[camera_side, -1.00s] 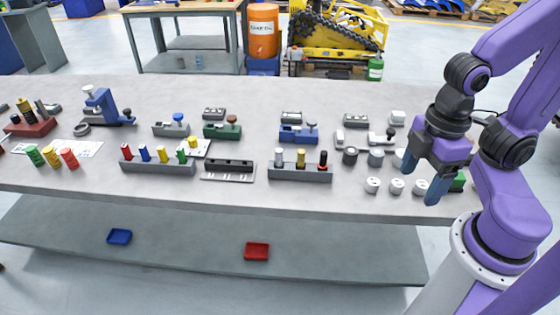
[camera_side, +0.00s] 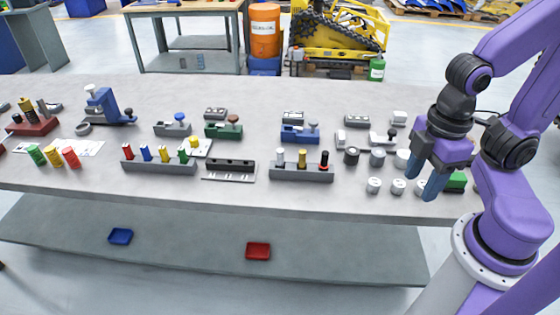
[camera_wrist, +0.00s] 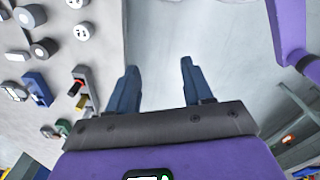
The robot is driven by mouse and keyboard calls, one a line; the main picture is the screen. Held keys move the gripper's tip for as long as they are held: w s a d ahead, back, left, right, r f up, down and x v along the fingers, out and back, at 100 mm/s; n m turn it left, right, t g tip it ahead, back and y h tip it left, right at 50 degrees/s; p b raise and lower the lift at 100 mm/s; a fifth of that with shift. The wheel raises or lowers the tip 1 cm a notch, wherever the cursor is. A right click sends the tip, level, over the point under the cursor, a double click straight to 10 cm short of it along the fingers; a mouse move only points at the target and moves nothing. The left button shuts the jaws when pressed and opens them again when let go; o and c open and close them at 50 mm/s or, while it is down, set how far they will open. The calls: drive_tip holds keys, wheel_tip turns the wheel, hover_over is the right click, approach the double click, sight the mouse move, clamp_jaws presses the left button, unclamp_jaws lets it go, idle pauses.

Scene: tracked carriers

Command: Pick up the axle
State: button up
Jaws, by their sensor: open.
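My gripper (camera_side: 420,187) is open and empty in the side view, at the right end of the workbench above its front edge. It also shows in the wrist view (camera_wrist: 158,66), with both fingers spread over bare floor beyond the bench edge. I cannot tell which part is the axle. A grey holder (camera_side: 300,174) at the middle right carries upright pegs: silver, yellow (camera_side: 302,159) and black (camera_side: 324,161). Another grey holder (camera_side: 160,168) to its left carries several coloured pegs. The gripper is well right of both holders and touches neither.
White round parts (camera_side: 374,185) and dark-sided rollers (camera_side: 351,156) stand left of my gripper; its fingers partly hide one. A green block (camera_side: 456,181) is close behind it. Blue (camera_side: 299,134) and green (camera_side: 222,131) fixtures stand farther back. Trays (camera_side: 258,251) lie on the lower shelf.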

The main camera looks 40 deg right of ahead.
wheel_tip(320, 180, up, 4)
drive_tip(key=n, duration=0.5)
hover_over(280, 150)
wheel_tip(280, 150, down, 17)
drive_tip(key=shift+f, duration=0.2)
clamp_jaws()
